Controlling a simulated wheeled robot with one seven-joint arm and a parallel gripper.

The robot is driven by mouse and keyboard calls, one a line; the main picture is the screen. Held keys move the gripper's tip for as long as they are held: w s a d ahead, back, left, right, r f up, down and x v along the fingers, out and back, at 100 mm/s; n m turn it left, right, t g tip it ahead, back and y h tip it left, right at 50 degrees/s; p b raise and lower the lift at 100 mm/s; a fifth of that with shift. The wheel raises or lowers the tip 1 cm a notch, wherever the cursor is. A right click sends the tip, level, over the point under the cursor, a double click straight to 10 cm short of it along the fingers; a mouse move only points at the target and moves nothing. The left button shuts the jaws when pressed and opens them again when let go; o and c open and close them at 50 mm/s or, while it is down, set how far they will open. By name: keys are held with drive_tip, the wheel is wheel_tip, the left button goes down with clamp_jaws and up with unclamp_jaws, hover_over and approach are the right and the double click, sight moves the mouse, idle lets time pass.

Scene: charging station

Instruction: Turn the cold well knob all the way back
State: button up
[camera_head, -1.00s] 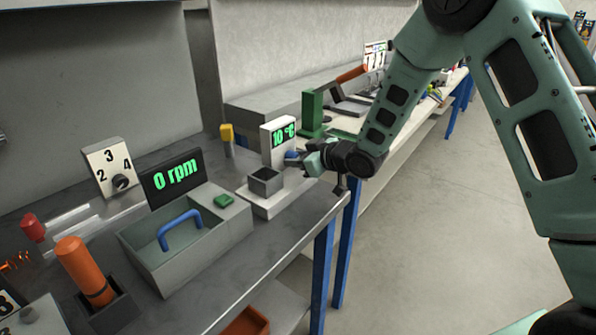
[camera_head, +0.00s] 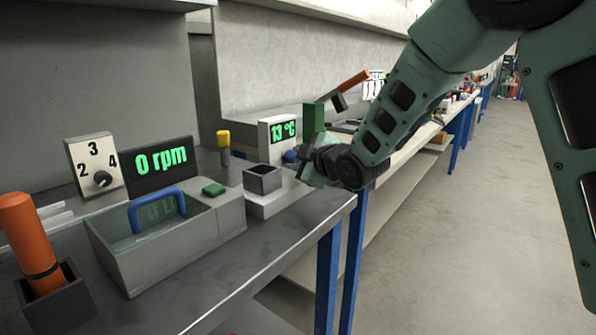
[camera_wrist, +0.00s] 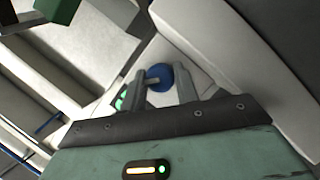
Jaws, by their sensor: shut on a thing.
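The cold well is a white unit (camera_head: 270,203) with a dark square cup (camera_head: 262,180) in front and an upright panel whose green display (camera_head: 283,131) reads 13 °C. Its blue knob (camera_head: 290,156) sits on the panel below the display. My gripper (camera_head: 299,161) reaches the knob from the right. In the wrist view the round blue knob (camera_wrist: 160,72) lies between the two grey fingers, and my gripper (camera_wrist: 160,84) is shut on it. The knob's exact turn angle is hard to read.
Left on the bench are a grey basin (camera_head: 165,248) with a blue handle, a 0 rpm display (camera_head: 160,161), a numbered dial (camera_head: 97,166) and an orange cylinder (camera_head: 27,240). A green block (camera_head: 313,118) stands behind the well. The floor at right is clear.

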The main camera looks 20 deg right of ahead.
idle(0.4)
drive_tip(key=o, duration=1)
drive_tip(key=shift+r+p, duration=0.1)
drive_tip(key=shift+p, duration=0.2)
